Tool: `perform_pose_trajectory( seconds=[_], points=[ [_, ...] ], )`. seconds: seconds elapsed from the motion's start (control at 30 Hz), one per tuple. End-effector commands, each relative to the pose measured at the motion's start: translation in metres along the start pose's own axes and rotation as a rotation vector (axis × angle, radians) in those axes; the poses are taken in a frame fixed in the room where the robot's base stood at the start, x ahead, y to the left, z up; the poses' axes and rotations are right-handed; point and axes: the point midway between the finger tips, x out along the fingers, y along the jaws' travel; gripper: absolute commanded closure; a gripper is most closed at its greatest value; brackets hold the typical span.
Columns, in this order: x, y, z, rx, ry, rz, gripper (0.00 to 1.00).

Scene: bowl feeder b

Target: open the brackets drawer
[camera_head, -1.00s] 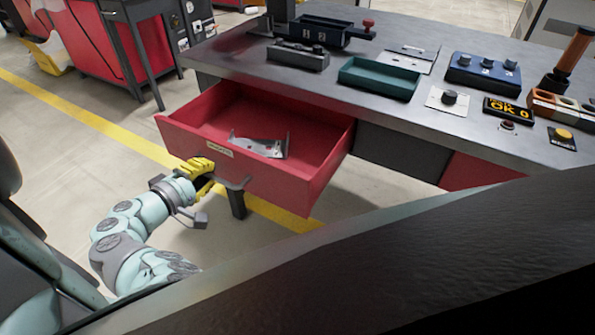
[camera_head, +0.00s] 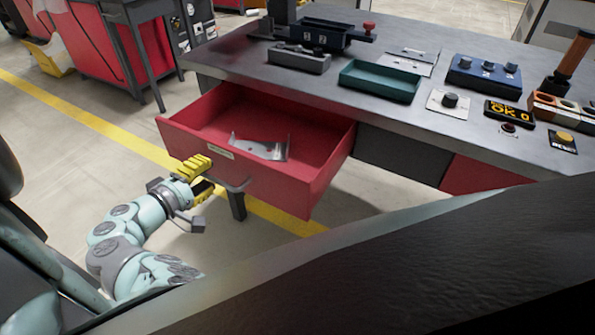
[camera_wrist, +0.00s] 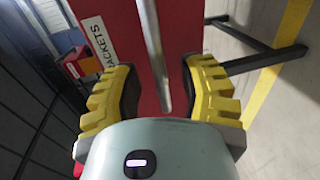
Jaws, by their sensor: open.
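The red brackets drawer (camera_head: 260,182) is pulled well out from under the workbench in the head view, with a metal bracket (camera_head: 262,148) lying inside. Its front carries a white label (camera_head: 219,151), which reads "BRACKETS" in the wrist view (camera_wrist: 99,42), and a grey bar handle (camera_head: 236,186). The handle (camera_wrist: 154,50) runs between the spread yellow fingers in the wrist view. My gripper (camera_head: 202,180) is open just in front of the drawer face, at the left end of the handle. The fingers do not close on the bar.
The grey workbench top (camera_head: 300,97) holds a green tray (camera_head: 378,82), a dark fixture (camera_head: 298,60), a blue button box (camera_head: 484,74) and other controls. A table leg (camera_head: 237,206) stands below the drawer.

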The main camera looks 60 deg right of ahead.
Motion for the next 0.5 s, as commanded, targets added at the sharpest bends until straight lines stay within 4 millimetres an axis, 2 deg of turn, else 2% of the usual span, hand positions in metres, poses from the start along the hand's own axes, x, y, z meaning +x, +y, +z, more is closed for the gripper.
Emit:
perform_pose_trajectory(
  seconds=[0.13, 0.4, 0.5],
  points=[
    [-0.021, -0.001, -0.001, -0.003, 0.006, -0.003, 0.59],
    [-0.083, -0.001, -0.002, -0.001, 0.012, -0.003, 0.59],
    [-0.096, -0.002, 0.0, -0.001, 0.003, -0.005, 0.59]
  ],
)
